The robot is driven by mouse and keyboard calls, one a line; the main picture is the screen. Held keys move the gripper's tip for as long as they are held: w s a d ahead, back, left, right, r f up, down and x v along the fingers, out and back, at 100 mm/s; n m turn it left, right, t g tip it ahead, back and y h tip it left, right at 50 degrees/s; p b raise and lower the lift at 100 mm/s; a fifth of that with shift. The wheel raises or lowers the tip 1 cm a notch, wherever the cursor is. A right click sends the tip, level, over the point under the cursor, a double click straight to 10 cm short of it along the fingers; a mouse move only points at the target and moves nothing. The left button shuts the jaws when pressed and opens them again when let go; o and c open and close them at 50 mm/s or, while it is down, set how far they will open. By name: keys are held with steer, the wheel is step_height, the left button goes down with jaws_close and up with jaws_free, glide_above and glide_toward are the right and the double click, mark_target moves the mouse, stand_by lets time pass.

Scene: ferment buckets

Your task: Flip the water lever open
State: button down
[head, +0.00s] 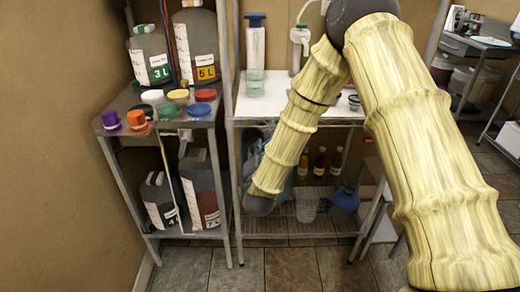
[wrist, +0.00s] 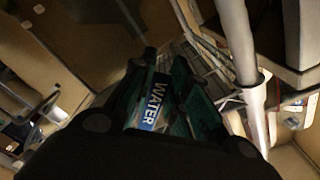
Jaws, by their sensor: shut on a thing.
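A blue-and-white label reading WATER (wrist: 154,100) shows between the dark green fingers of my gripper (wrist: 165,66) in the wrist view. My gripper is shut on the labelled piece, which I take to be the water lever. The lever's pivot and its exact angle are hidden by the fingers. In the head view my arm reaches down in front of the middle rack, with its grey end (head: 258,205) low at the rack's left side. The lever does not show there.
A left rack (head: 190,122) holds several coloured lids and large jugs, with more jugs below. The middle rack (head: 300,110) has a white top with bottles and several bottles on its lower shelf. A pale post (wrist: 236,40) stands close right of the fingers in the wrist view.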

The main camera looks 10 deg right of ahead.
steer(key=n, duration=0.1)
steer(key=d+n, duration=0.1)
steer(key=shift+d+f+n, duration=0.15)
steer(key=shift+f+n, duration=0.1)
steer(key=shift+n, duration=0.05)
steer(key=shift+s+d+f+n, duration=0.1)
steer(key=shift+d+f+n, duration=0.1)
steer(key=shift+d+n, duration=0.35)
steer(key=shift+s+d+f+n, duration=0.1)
steer(key=shift+d+f+n, duration=0.1)
steer(key=shift+n, duration=0.65)
steer(key=shift+d, duration=0.1)
steer(key=c, duration=1.4)
jaws_free()
steer(key=shift+f, duration=0.1)
steer(key=shift+o, duration=0.2)
steer(key=shift+s+f, duration=0.1)
steer(key=s+a, duration=0.2)
steer(key=s, duration=0.9)
steer(key=shift+s+a, duration=0.35)
